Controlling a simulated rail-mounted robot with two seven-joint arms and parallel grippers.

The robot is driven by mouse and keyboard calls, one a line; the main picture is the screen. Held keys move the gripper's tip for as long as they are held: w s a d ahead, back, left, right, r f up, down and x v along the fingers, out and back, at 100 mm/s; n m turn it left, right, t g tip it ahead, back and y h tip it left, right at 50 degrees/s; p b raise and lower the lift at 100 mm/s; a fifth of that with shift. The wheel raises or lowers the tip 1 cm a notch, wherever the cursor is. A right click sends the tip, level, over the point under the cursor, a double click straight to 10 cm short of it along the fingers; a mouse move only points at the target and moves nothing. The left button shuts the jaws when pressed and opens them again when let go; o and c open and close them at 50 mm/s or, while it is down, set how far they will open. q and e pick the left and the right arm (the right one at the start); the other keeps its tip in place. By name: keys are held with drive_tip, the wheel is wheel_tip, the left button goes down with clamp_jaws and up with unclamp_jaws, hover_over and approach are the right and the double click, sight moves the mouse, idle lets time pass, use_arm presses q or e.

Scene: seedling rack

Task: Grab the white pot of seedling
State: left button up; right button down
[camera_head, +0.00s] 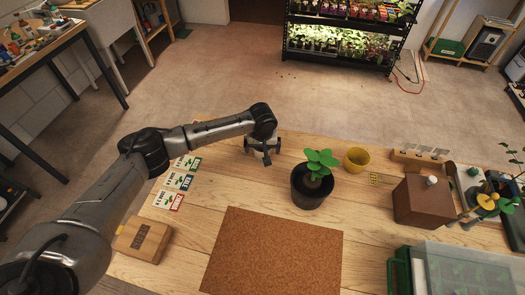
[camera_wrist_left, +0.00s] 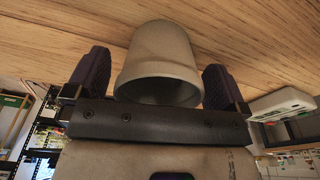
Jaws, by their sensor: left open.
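A whitish-grey pot (camera_wrist_left: 158,50) stands between the two dark fingers of my left gripper (camera_wrist_left: 156,80) in the left wrist view. Its opening faces the palm and looks dark, with no leaves showing. The fingers are open, with a gap visible on either side of the pot. In the head view my left gripper (camera_head: 262,151) is low over the far edge of the wooden table, and it mostly hides the pot there. My right gripper is out of view.
A black pot (camera_head: 308,190) with a green seedling (camera_head: 320,162) stands right of my left gripper. A yellow pot (camera_head: 356,159) and a brown box (camera_head: 420,202) are farther right. A brown mat (camera_head: 270,255) lies in front. Seed packets (camera_head: 178,181) lie left.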

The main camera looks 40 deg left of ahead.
use_arm(q)
drive_tip(key=shift+f, duration=0.35)
drive_tip(key=c, duration=0.9)
drive_tip(key=shift+c, duration=0.2)
